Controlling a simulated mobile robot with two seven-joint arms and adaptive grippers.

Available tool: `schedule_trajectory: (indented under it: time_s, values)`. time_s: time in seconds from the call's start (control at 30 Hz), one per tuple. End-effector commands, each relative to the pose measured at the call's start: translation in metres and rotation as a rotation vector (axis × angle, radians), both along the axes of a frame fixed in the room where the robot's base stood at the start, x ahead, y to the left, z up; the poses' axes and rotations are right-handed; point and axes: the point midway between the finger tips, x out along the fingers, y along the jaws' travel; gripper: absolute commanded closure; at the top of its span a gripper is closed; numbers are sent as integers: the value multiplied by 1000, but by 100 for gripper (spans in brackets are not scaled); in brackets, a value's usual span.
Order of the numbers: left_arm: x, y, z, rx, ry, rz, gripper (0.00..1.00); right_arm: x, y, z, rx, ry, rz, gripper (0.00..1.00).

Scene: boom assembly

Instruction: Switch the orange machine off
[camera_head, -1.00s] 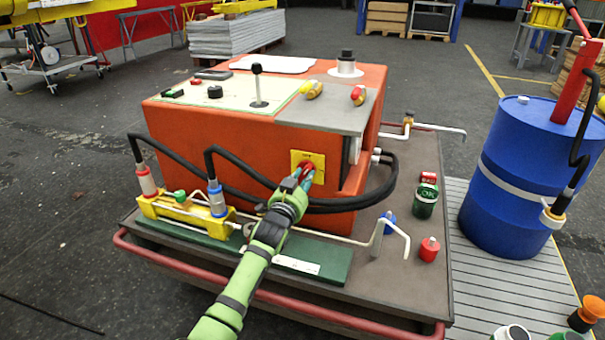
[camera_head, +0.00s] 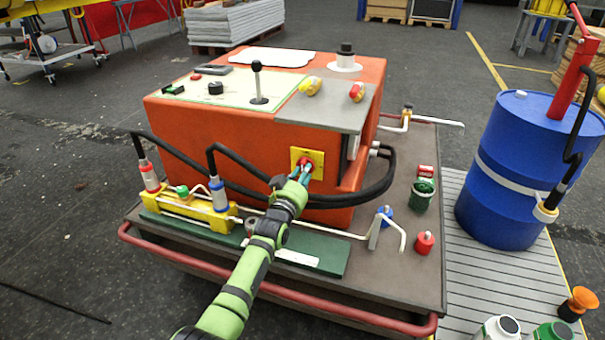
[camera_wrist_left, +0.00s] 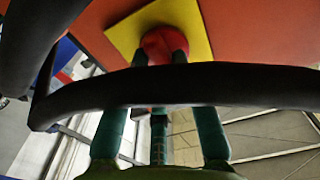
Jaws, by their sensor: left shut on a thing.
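The orange machine (camera_head: 225,130) stands on a cart with a dark top. A yellow plate (camera_head: 317,157) with a red knob (camera_head: 307,161) sits on its front side. The knob also shows in the left wrist view (camera_wrist_left: 165,44), in front of the yellow plate (camera_wrist_left: 196,36). My left gripper (camera_head: 303,173) is shut on the red knob, its fingers on either side of it. A black hose (camera_wrist_left: 180,85) crosses in front of the fingers in the left wrist view and hides part of them. My right gripper is not in view.
Black hoses (camera_head: 376,193) loop beside my left gripper. A yellow cylinder unit (camera_head: 190,208) lies on a green plate (camera_head: 312,262) at the cart's front. A red rail (camera_head: 250,285) edges the cart. A blue barrel (camera_head: 520,160) stands at the right.

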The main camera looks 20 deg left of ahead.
Motion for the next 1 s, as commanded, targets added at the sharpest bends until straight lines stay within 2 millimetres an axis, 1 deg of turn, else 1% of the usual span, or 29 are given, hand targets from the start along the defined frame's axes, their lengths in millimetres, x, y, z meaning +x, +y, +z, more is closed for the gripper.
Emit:
schedule_trajectory:
  time_s: [0.43,0.47,0.5,0.53,0.87,1.0]
  values:
    - [0,0,0,-16,1,0,100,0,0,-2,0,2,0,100]
    - [0,0,0,-16,1,0,70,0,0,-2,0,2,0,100]
    - [0,0,0,-15,1,0,54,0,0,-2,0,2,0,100]
    - [0,0,0,-15,1,0,50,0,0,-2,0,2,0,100]
    - [0,0,0,-12,0,0,50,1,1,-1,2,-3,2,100]
    - [-7,0,-1,-12,0,0,50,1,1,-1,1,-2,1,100]
